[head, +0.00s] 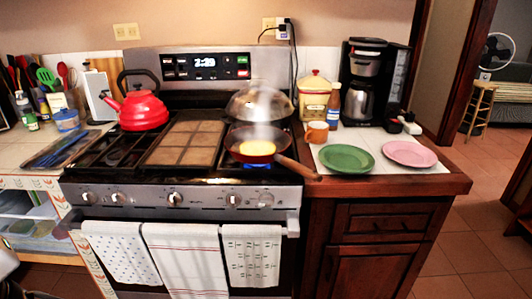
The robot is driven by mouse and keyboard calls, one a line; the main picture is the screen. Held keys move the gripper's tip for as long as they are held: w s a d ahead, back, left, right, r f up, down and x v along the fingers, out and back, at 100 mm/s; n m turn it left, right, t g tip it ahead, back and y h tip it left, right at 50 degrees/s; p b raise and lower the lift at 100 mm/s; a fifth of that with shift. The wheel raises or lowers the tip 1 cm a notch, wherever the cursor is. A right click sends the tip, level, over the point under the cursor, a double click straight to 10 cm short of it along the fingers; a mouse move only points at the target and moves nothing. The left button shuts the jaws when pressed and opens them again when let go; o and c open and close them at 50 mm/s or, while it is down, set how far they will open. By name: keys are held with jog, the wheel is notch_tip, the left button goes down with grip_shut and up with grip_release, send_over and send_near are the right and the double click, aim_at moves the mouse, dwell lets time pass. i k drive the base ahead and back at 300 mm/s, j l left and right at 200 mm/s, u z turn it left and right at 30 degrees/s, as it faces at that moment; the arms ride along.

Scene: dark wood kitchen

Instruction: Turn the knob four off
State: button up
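The stove (190,215) has a row of several knobs along its steel front. Counting from the left, knob four (234,200) is right of the middle knob (175,198) and left of the rightmost knob (266,200). The knobs' turn angles are too small to read, and no label tells which is knob four. A blue flame (257,166) burns at the front right burner, under a frying pan (240,147) with yellow food (257,148) in it. My gripper is not in view.
The pan's wooden handle (299,168) reaches right, past the stove's edge. A domed glass lid (258,104) stands behind. A red kettle (144,111) sits at back left. Towels (187,258) hang from the oven handle below the knobs. The floor at right (480,250) is clear.

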aim_at(266, 201)
jog(key=i+j, duration=0.25)
jog(key=j, duration=0.2)
jog(key=i+j, duration=0.25)
jog(key=j, duration=0.2)
jog(key=i+j, duration=0.25)
jog(key=j, duration=0.15)
